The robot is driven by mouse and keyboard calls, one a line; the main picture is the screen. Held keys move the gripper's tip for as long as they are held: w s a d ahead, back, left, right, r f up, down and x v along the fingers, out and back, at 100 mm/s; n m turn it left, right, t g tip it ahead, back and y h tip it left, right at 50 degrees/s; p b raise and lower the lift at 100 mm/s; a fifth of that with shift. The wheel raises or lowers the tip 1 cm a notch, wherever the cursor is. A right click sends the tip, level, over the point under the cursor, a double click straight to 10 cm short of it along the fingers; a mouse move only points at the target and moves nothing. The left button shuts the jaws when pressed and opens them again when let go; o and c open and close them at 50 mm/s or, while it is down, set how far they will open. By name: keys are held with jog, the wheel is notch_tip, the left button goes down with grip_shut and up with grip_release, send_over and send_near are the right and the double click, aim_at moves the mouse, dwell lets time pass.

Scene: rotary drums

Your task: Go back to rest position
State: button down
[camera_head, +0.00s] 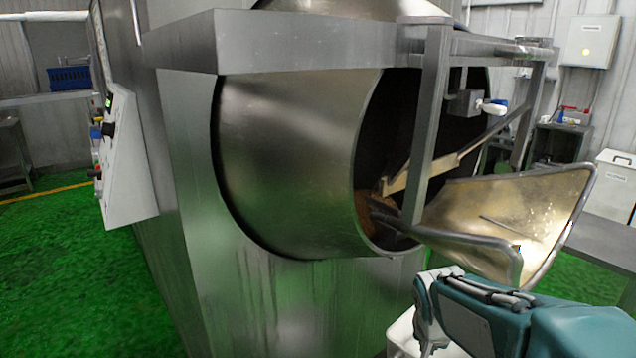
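Part of my teal and grey arm shows at the lower right of the head view, in front of the drum and below the metal chute. It bends downward at its left end and runs out of the bottom of the picture. My gripper's fingers do not show, so I cannot see whether they hold anything. The large steel rotary drum (285,165) lies on its side in a grey housing, with its open mouth facing right. Some brown material (368,212) shows inside the lower lip of the mouth.
A flared metal chute (535,212) sticks out from the drum mouth beneath a steel frame (430,125). A white container (403,335) is partly hidden behind my arm. A control panel (124,160) is on the left. Green floor (70,270) is clear at the left.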

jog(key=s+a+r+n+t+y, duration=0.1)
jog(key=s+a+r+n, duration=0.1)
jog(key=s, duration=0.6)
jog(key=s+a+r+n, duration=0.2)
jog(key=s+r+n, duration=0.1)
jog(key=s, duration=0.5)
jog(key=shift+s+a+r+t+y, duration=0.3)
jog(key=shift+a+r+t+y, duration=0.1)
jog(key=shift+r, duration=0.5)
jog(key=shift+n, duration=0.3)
